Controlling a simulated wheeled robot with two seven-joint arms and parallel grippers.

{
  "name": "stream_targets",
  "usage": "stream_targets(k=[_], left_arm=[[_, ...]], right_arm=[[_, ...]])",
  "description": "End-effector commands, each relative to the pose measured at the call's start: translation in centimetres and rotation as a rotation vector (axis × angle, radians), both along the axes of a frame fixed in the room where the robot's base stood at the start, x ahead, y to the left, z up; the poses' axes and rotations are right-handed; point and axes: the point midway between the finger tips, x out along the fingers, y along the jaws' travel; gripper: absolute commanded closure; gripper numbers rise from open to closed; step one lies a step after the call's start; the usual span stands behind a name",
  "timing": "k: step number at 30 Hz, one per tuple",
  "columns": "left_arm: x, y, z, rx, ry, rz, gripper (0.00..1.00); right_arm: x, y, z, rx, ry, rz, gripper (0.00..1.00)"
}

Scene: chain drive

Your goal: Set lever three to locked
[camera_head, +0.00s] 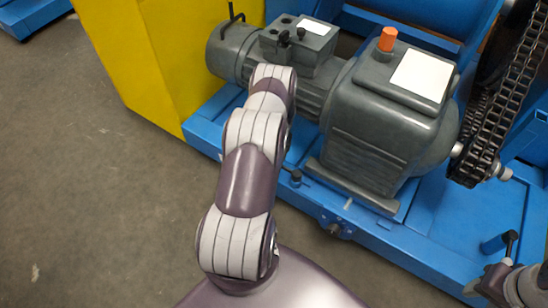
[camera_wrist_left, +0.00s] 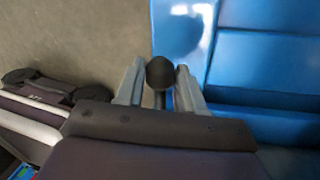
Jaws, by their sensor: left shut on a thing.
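In the left wrist view, my left gripper (camera_wrist_left: 160,85) is shut on a round black lever knob (camera_wrist_left: 160,72), with one grey finger on each side of it. The knob stands at the edge of the blue frame. In the head view, my left arm stretches up the middle and its gripper is hidden. A small black-knobbed lever (camera_head: 295,178) shows on the frame just right of that arm. No lever number or locked mark is readable. At the lower right, part of my right arm's end (camera_head: 492,284) shows near another black-tipped lever (camera_head: 510,243); its fingers are unclear.
The blue base frame (camera_head: 425,255) carries a grey gear motor (camera_head: 385,120) with an orange cap (camera_head: 388,39). A chain (camera_head: 505,100) runs at the right. A yellow cabinet (camera_head: 165,60) stands behind left. The concrete floor (camera_head: 90,180) at left is clear.

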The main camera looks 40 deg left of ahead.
Motion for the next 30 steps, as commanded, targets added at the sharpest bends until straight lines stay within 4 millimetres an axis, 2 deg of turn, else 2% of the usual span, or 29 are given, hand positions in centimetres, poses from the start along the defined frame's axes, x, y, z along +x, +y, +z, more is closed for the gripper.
stream_targets(k=[5, 6, 8, 15, 18, 20, 27, 30], left_arm=[[0.2, 0.0, 0.0, 0.002, -0.005, -0.003, 1.00], [0.2, 0.0, 0.0, 0.002, -0.005, -0.003, 0.56], [0.2, 0.0, 0.0, 0.002, -0.005, -0.003, 0.38], [0.1, 0.0, 0.0, 0.002, -0.003, -0.001, 0.38], [0.2, 0.0, 0.7, 0.002, -0.004, 0.000, 0.38], [0.5, 0.0, 1.8, 0.003, -0.005, -0.002, 0.38], [1.7, -0.1, 8.4, 0.003, -0.005, -0.002, 0.38], [2.2, -0.1, 10.5, 0.003, -0.005, -0.002, 0.38]], right_arm=[[0.0, 0.0, 0.0, 0.000, 0.000, 0.000, 0.57], [0.0, 0.0, 0.0, 0.000, 0.000, 0.000, 0.57], [0.0, 0.0, 0.0, 0.000, 0.000, 0.000, 0.57], [0.0, 0.0, 0.0, 0.000, 0.000, 0.000, 0.57], [0.0, 0.0, 0.4, 0.000, 0.000, 0.000, 0.57], [0.0, 0.0, 1.1, 0.000, 0.000, 0.000, 0.57], [0.0, 0.0, 4.3, 0.000, 0.000, 0.000, 0.57], [0.0, 0.0, 5.2, 0.000, 0.000, 0.000, 0.57]])
